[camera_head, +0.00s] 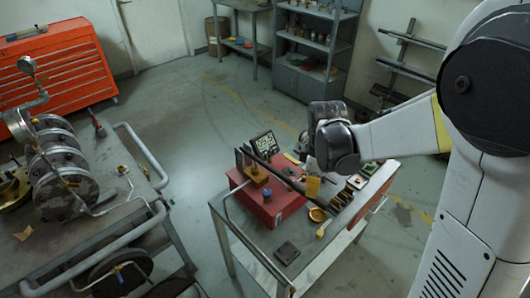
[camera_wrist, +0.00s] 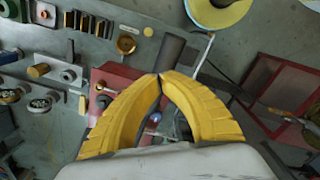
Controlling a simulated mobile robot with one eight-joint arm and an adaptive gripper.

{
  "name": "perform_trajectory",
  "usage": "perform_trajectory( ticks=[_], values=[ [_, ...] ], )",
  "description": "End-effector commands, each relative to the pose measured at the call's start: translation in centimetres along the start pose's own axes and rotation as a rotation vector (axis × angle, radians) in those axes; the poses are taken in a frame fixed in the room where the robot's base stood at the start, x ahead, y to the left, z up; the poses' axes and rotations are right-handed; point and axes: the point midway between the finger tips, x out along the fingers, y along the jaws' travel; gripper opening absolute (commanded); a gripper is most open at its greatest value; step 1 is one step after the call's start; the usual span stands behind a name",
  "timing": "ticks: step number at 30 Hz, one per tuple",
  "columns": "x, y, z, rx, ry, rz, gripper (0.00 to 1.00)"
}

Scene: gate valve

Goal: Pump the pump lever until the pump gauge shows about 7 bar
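The pump is a red box (camera_head: 271,205) on the grey cart, and its red top also shows in the wrist view (camera_wrist: 108,82). A long dark pump lever (camera_head: 279,173) slants above it, running down to the right toward my gripper (camera_head: 313,187). The gauge (camera_head: 264,145) is a dark digital display behind the pump; its digits are too small to read surely. In the wrist view, the yellow fingers of my gripper (camera_wrist: 161,75) curve together and their tips meet. A dark grip-like bar (camera_wrist: 173,52) shows right at the tips; whether they hold it is unclear.
Small fittings, a brass cup (camera_head: 318,214) and a dark block (camera_head: 287,252) lie on the cart top. A second cart with pipework and a flanged valve (camera_head: 65,180) stands at left. A red tool cabinet (camera_head: 55,62) and shelves (camera_head: 318,45) stand behind. Floor between is clear.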

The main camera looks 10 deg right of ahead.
Motion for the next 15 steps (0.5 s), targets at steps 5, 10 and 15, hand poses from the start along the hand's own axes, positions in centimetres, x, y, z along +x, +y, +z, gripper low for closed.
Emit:
perform_trajectory(
  ticks=[5, 10, 15],
  values=[
    [1.6, 0.0, 0.0, 0.000, 0.001, 0.000, 0.00],
    [2.8, 0.0, 0.0, 0.000, 0.001, 0.000, 0.00],
    [4.0, 0.0, 0.0, 0.000, 0.001, 0.000, 0.00]
  ],
)
